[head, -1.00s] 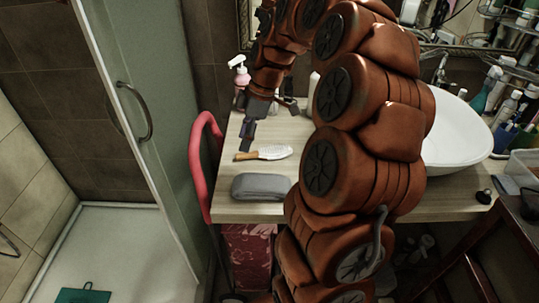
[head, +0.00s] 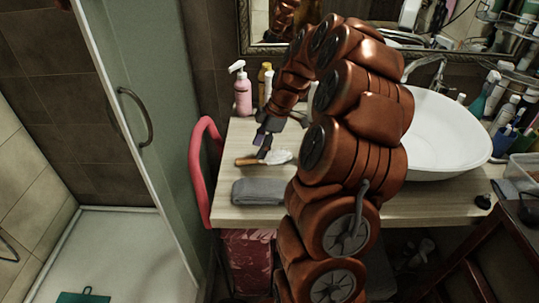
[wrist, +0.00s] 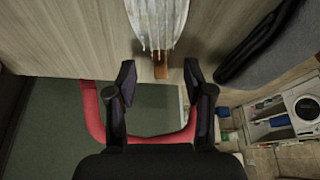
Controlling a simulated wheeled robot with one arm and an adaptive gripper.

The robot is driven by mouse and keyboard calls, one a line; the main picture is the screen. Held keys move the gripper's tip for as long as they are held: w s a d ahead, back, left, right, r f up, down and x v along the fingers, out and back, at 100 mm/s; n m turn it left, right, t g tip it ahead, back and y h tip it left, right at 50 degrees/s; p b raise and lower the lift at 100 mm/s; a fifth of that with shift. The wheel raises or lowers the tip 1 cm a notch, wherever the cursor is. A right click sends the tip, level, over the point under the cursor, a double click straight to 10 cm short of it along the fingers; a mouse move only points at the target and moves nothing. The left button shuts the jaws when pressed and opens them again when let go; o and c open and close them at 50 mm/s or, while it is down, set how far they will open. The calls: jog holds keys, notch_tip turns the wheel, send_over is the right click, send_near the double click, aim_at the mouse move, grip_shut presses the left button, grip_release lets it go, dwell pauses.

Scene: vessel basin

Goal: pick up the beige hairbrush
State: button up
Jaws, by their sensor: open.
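The hairbrush lies on the wooden countertop with pale bristles (head: 281,157) and a brown handle (head: 246,161). My gripper (head: 265,146) is over it in the head view and hides part of its middle. In the wrist view the bristle head (wrist: 157,22) is at the top centre and the short visible handle (wrist: 161,68) points down between the fingertips. My gripper (wrist: 160,75) is open and empty, one finger to each side of the handle. I cannot tell how high the fingertips are above the counter.
A folded grey towel (head: 258,192) lies in front of the brush, also at right in the wrist view (wrist: 270,50). A pink pump bottle (head: 242,95) and a yellow bottle (head: 265,75) stand behind. A red chair-like frame (head: 202,165) is left of the counter (head: 300,212); a white basin (head: 445,135) is right.

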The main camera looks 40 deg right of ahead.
aim_at(254, 158)
jog(key=x, duration=0.3)
jog(key=shift+a+f+p, duration=0.1)
jog(key=shift+f+p, duration=0.1)
jog(key=shift+p, duration=0.15)
jog(key=shift+c, duration=0.2)
grip_shut()
